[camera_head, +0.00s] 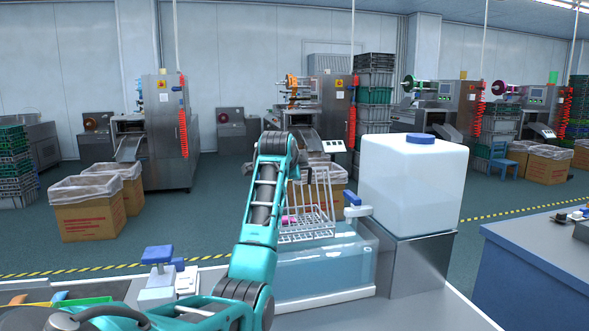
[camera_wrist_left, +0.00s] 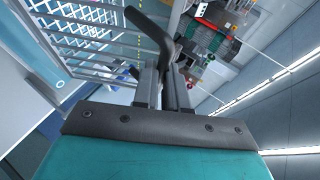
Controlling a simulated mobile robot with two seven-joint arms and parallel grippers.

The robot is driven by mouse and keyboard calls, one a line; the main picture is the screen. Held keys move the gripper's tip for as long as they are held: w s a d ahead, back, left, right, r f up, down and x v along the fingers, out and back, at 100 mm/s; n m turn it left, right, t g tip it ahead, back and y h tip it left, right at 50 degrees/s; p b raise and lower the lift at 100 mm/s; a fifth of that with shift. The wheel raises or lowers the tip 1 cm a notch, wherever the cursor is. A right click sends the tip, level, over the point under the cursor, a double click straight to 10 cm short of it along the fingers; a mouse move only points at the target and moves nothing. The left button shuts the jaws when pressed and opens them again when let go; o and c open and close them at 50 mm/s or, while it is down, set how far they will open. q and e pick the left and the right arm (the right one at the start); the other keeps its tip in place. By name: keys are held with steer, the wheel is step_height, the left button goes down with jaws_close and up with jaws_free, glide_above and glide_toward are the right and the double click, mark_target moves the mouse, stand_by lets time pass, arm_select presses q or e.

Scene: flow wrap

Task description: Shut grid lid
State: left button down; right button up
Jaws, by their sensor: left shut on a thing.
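The grid lid (camera_head: 321,198) is a pale wire grid standing nearly upright over a clear water tank (camera_head: 325,270) in the head view. A lower wire grid (camera_head: 306,237) lies flat at its foot, at the tank's top, with a small pink item (camera_head: 290,219) near it. My left gripper (camera_head: 302,167) is at the lid's upper edge, partly hidden behind my own arm. In the left wrist view its fingers (camera_wrist_left: 167,78) are shut, with the white bars of the grid (camera_wrist_left: 90,30) just left of them. The exact grip point is hidden. My right gripper is not in view.
A large white container with a blue cap (camera_head: 412,180) stands on a metal block right of the tank. A blue-and-white device (camera_head: 157,275) stands left on the bench. A grey table (camera_head: 550,255) is at the right. Open room lies above the tank.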

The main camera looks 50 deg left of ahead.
arm_select(q)
steer(key=shift+r, duration=0.15)
steer(key=c, duration=1.2)
jaws_free()
steer(key=b+v, duration=0.1)
steer(key=v, duration=1.2)
